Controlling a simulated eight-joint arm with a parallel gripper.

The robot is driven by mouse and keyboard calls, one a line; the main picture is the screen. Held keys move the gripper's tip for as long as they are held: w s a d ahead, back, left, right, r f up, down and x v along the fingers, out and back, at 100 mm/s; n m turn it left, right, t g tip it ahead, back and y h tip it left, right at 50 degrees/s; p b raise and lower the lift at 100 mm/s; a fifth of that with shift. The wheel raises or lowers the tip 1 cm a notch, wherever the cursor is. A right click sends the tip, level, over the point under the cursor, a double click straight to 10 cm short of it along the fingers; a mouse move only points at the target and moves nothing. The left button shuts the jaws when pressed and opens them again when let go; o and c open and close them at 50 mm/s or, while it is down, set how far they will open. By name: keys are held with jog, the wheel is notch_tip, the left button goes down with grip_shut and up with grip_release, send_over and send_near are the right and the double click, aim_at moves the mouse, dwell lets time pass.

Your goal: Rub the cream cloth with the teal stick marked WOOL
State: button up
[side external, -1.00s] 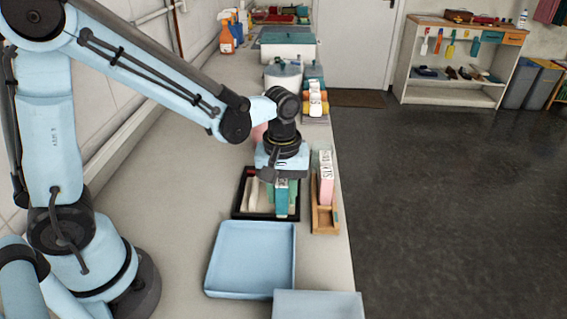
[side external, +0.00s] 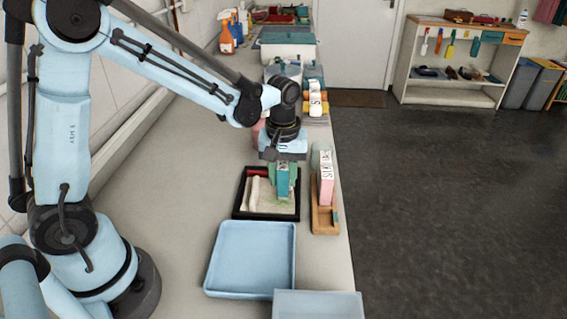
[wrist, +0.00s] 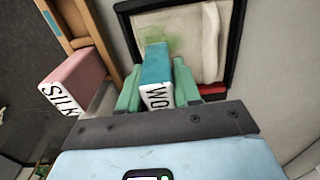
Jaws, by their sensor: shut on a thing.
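My gripper (side external: 283,172) is shut on the teal stick (side external: 283,187), with green fingers on both sides of it. In the wrist view the stick (wrist: 155,66) shows the letters "WO"; the rest of the word is hidden. The cream cloth (side external: 268,208) lies in a black-rimmed tray (side external: 237,208), with a folded ridge along its left side. The wrist view shows a green smear on the cloth (wrist: 180,68), near the stick's far end. The stick is over the cloth; I cannot tell whether it touches.
A pink stick marked SILK (wrist: 72,84) stands in a wooden holder (side external: 325,218) right of the tray. A red piece (wrist: 214,91) lies at the tray's edge. An empty blue tray (side external: 250,260) is in front, with bare counter to its left.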

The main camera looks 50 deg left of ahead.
jog(key=shift+w+a, duration=0.5)
jog(key=shift+a, duration=0.05)
jog(key=shift+r, duration=3)
jog(key=shift+r, duration=1.5)
jog(key=shift+s+a+f, duration=0.15)
jog(key=shift+f, duration=1.15)
jog(key=shift+s+a+f, duration=0.2)
jog(key=shift+f, duration=1.05)
jog(key=shift+s+a+f, duration=0.15)
jog(key=shift+f, duration=1.15)
